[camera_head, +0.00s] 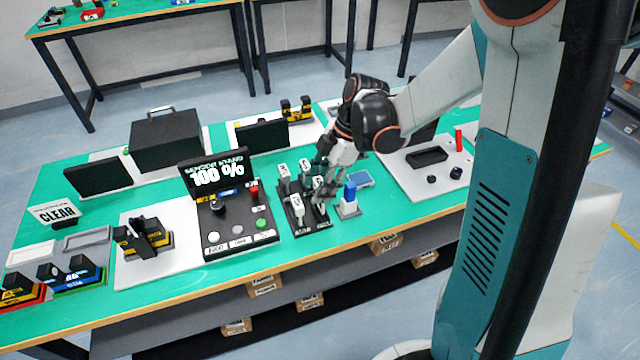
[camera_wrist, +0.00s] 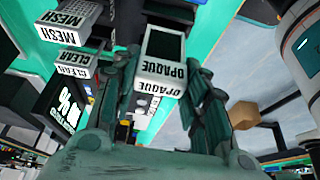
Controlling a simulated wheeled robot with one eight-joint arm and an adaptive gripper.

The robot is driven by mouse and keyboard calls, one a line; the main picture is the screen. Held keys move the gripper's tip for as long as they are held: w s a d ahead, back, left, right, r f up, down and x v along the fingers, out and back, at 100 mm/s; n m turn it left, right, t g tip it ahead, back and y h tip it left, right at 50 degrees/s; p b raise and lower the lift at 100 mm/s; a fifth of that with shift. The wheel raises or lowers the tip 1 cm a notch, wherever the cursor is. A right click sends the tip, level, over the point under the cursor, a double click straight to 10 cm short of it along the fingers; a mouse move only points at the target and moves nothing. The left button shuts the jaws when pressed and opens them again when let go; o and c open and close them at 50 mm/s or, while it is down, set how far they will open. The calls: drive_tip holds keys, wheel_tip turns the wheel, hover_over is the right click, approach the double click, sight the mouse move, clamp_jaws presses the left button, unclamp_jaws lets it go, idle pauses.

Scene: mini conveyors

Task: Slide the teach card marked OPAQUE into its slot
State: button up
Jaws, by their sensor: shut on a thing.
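In the wrist view, the white teach card marked OPAQUE (camera_wrist: 162,76) with a dark top panel stands between the two green fingers of my gripper (camera_wrist: 166,82), which is shut on it. In the head view my gripper (camera_head: 328,180) is low over the black card rack (camera_head: 304,222); it hides part of the rack and the held card is hard to pick out there. Cards marked MESH (camera_wrist: 70,28) and CLEAR (camera_wrist: 76,66) show left of the held card in the wrist view. I cannot tell whether the held card touches the rack, nor which slot is its own.
A black control panel (camera_head: 237,233) with a screen reading 100 % (camera_head: 217,175) stands left of the rack. A blue-topped piece in a grey holder (camera_head: 349,203) stands close on the right. Green table shows along the front edge.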

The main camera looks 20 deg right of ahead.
drive_tip(key=shift+f+b, duration=1.6)
drive_tip(key=shift+f, duration=0.4)
drive_tip(key=o, duration=1.2)
drive_tip(key=v, duration=1.2)
